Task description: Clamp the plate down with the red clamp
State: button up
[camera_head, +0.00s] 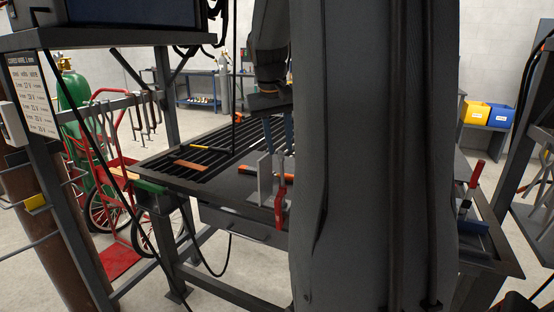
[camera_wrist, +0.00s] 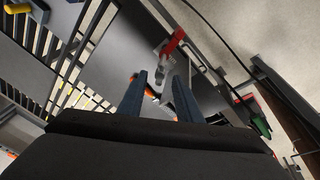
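A red-handled clamp (camera_head: 281,203) stands upright at the table's near edge in the head view. In the wrist view the red clamp (camera_wrist: 172,42) lies just beyond the fingertips, with a pale metal body. A grey upright plate (camera_head: 264,180) stands beside the clamp in the head view; I cannot tell whether they touch. My gripper (camera_head: 279,150) is above the plate and clamp, fingers pointing down. In the wrist view my gripper (camera_wrist: 159,78) has its two fingers apart with nothing held between them. My arm hides much of the table's right part.
The dark table (camera_head: 180,172) has open slats and loose orange-topped pieces. Another red-handled tool (camera_head: 475,175) stands at its right end. A red cart (camera_head: 120,259) with a green cylinder (camera_head: 73,95) is at left. Yellow (camera_head: 475,112) and blue (camera_head: 501,115) bins are behind.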

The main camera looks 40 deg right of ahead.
jog(key=shift+b+x, duration=0.3)
jog(key=shift+x, duration=0.9)
jog(key=shift+c, duration=0.3)
grip_shut()
jog(key=m+b, duration=0.1)
jog(key=m, duration=0.3)
jog(key=m+b, duration=0.1)
jog(key=m, duration=0.4)
jog(key=shift+b, duration=0.35)
jog(key=m, duration=0.3)
jog(key=shift+b, duration=0.4)
